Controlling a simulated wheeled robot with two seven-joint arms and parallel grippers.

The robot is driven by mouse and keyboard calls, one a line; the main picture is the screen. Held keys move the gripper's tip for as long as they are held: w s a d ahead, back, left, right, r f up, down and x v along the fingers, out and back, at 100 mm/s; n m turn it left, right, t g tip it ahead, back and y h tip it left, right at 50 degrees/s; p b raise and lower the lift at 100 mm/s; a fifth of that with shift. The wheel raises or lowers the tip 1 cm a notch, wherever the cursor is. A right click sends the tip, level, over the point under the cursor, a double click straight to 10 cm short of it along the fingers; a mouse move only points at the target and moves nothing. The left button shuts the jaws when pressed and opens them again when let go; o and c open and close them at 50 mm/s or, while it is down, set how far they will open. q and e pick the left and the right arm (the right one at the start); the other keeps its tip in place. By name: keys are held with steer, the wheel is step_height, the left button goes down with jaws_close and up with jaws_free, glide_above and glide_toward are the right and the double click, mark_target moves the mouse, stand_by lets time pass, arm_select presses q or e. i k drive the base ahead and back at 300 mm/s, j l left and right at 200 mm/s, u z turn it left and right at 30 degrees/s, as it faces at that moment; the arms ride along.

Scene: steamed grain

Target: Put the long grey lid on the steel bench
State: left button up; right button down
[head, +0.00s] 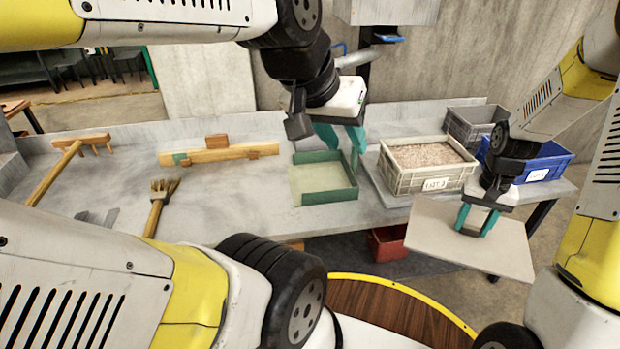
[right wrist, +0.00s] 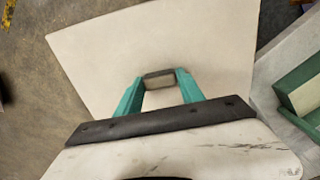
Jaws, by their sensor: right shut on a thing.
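The long grey lid (head: 428,237) is a flat pale board in the head view, at the lower right. It hangs in front of the bench's front edge, roughly level. My right gripper (head: 475,222) is shut on the dark handle on top of the lid. The right wrist view shows the teal fingers on both sides of this handle (right wrist: 158,80) and the broad lid (right wrist: 205,45) beyond. The steel bench (head: 235,190) runs along the wall. My left gripper (head: 341,140) is open and empty above the back of a green tray.
The green open tray (head: 322,198) stands at the bench's front edge. A grey crate of grain (head: 428,182), a blue crate (head: 548,170) and a dark grey crate (head: 462,125) fill the right end. A wooden rake, beam and brush lie at left. A red bin (head: 388,243) sits below.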

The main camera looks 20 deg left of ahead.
mark_target(242, 192)
steer(key=k+u, duration=0.3)
steer(key=k+j+u, duration=0.1)
steer(key=k+u, duration=0.2)
steer(key=i+j+u, duration=0.25)
steer(key=u, duration=0.2)
steer(key=i+u, duration=0.45)
steer(key=i, duration=0.4)
